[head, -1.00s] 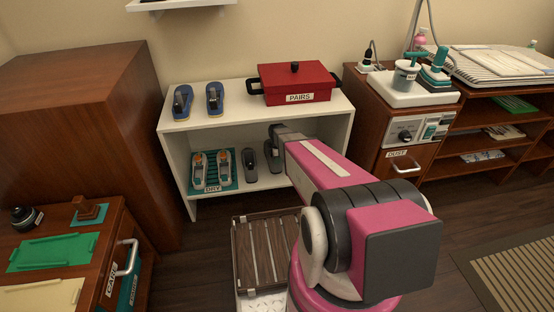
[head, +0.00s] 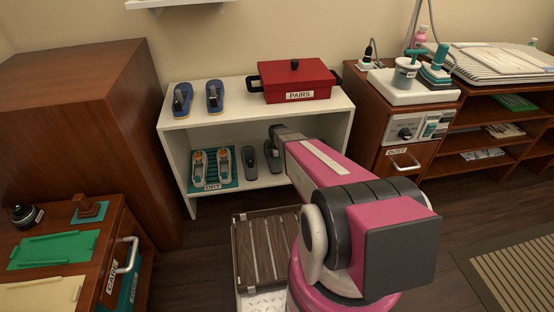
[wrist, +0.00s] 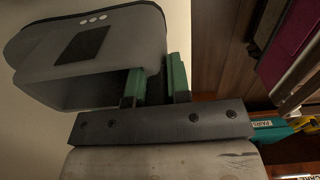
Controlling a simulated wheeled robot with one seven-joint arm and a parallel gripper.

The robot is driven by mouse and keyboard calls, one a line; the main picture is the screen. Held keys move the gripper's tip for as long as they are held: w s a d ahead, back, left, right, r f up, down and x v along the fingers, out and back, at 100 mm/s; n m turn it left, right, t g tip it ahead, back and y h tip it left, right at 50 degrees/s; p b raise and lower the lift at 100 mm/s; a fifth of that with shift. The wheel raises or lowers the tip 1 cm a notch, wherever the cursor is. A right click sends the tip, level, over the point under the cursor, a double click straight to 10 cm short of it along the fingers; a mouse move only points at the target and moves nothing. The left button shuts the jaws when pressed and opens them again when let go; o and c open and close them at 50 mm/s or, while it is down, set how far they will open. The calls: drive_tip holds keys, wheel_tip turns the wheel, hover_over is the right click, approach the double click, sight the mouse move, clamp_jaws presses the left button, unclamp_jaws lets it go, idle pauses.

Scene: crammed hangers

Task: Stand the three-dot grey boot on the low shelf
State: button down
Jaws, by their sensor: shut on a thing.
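The three-dot grey boot (wrist: 105,60) fills the upper left of the wrist view, with three pale dots and a dark square patch on its side. My gripper (wrist: 157,83) is shut on the wall of the boot at its opening, one green-padded finger on each side. In the head view a dark grey boot (head: 275,162) shows by the end of my arm at the low shelf (head: 268,182); my arm hides part of it. I cannot tell whether its sole touches the shelf.
Another grey boot (head: 250,160) stands just left on the low shelf. Left of it, a pair of grey-and-orange shoes (head: 211,166) stands on the green DRY mat (head: 212,186). Blue shoes (head: 198,98) and a red PAIRS box (head: 295,82) stand on the top board above.

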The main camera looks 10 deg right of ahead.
drive_tip(key=shift+f, duration=1.4)
drive_tip(key=c, duration=1)
unclamp_jaws()
